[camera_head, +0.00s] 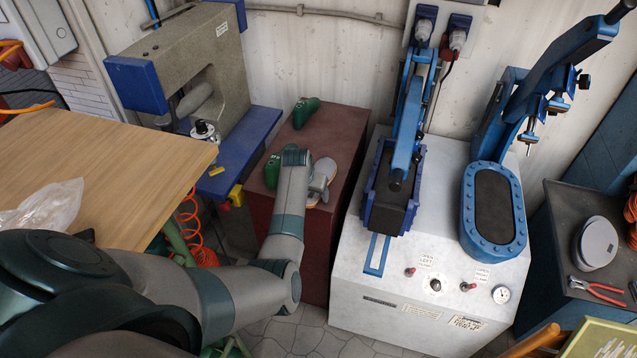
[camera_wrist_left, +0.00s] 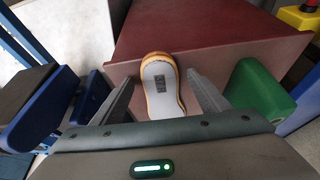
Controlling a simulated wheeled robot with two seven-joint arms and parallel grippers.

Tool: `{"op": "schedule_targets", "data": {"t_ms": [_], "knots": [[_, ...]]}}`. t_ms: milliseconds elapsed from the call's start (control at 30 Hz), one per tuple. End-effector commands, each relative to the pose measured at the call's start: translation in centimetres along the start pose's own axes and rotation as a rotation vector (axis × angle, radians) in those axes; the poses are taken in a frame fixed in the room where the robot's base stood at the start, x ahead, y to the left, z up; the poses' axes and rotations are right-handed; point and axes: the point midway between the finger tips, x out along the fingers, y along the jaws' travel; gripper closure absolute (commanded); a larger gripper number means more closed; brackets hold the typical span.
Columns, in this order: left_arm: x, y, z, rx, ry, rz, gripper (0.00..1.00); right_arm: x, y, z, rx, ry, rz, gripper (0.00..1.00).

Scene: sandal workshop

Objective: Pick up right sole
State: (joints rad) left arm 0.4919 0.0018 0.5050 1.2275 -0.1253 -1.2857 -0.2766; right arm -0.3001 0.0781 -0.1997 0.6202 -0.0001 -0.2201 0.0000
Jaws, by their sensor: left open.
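The sole (camera_wrist_left: 160,82) shows in the left wrist view as a light grey insole with an orange-tan edge and a dark label on its heel. It lies between the two grey fingers of my left gripper (camera_wrist_left: 161,88), which is open, with a gap on each side. The sole's near end is hidden behind the gripper body. In the head view a sole (camera_head: 322,178) lies on the dark red cabinet (camera_head: 343,128), just right of the end of my left arm. The gripper's fingers are hidden there. My right gripper is not in view.
Green shaped pieces (camera_head: 305,112) stand on the cabinet, one close to my left arm. The white press machine (camera_head: 420,270) stands close on the right. A grey press with blue parts (camera_head: 190,70) and a wooden table (camera_head: 90,170) are on the left.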

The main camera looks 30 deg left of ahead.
Motion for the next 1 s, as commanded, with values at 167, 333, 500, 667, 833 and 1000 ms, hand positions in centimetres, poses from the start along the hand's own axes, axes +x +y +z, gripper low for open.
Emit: {"op": "schedule_targets", "data": {"t_ms": [167, 333, 500, 667, 833, 1000], "knots": [[0.0, 0.0, 0.0, 0.0, 0.0, 0.0, 0.31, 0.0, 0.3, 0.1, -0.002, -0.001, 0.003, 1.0], [0.0, 0.0, 0.0, 0.0, 0.0, 0.0, 0.57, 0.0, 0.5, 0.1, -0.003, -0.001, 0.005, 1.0], [-0.1, 0.0, -0.1, 0.0, 0.001, 0.0, 0.78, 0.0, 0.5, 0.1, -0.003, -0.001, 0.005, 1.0], [-0.1, 0.0, -0.1, 0.0, 0.001, 0.0, 0.78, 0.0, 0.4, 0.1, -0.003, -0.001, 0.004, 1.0], [-0.4, 0.0, -0.3, 0.0, 0.003, -0.001, 0.78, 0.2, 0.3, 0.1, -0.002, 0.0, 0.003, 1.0], [-1.7, 0.0, -0.9, 0.0, 0.004, -0.001, 0.78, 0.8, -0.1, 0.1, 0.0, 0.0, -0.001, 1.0]]}}
